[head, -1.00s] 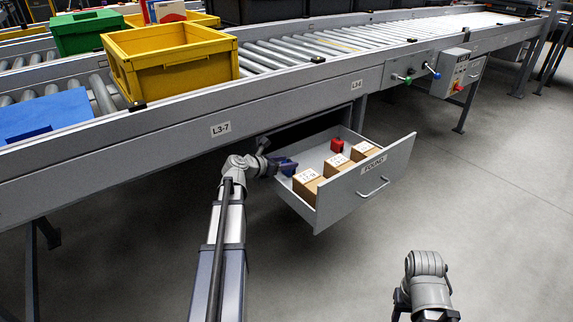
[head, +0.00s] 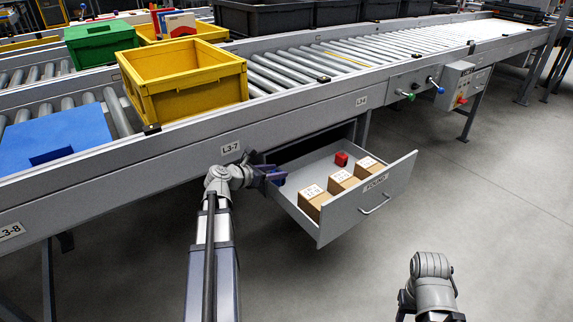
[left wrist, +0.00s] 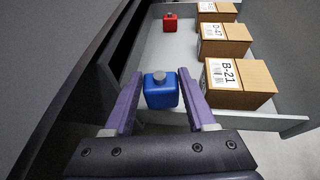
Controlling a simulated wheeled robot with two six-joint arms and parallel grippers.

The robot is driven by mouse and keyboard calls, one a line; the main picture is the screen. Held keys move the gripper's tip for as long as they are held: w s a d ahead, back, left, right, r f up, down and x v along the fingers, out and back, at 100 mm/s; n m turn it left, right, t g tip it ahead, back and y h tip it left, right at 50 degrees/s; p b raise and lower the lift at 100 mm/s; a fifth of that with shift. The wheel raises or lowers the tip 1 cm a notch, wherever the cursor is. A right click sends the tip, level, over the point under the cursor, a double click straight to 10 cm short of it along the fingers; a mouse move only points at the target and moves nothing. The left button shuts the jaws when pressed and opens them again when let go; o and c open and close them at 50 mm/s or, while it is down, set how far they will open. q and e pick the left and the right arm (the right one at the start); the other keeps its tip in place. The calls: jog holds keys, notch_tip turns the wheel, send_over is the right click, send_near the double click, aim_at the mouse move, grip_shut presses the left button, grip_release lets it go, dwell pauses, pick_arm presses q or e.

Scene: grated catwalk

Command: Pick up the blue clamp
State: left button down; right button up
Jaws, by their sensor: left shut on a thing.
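No clamp shape shows; the blue thing is a small blue bottle with a grey cap (left wrist: 160,92). In the left wrist view it stands between the two purple fingers of my left gripper (left wrist: 160,104), which is shut on it. In the head view my left gripper (head: 267,175) is at the left side of the open drawer (head: 335,222), and only a bit of the blue bottle (head: 278,180) shows. I cannot tell whether it clears the drawer floor. My right arm shows at the lower right, its gripper out of view.
The drawer also holds a red bottle (head: 341,159) and a row of cardboard boxes (head: 341,182) on its right side. The roller conveyor (head: 290,75) runs above, with a yellow crate (head: 190,92), a green crate (head: 100,45) and a blue panel (head: 55,138). The floor at right is clear.

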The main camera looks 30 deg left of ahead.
pick_arm(q)
jog(key=s+a, duration=0.2)
jog(key=s, duration=0.8)
notch_tip(320, 180, up, 5)
jog(key=p, duration=0.5)
jog(key=shift+w+a+r, duration=0.1)
jog(key=shift+a+r, duration=0.05)
jog(key=shift+r, duration=0.05)
jog(key=shift+w, duration=0.1)
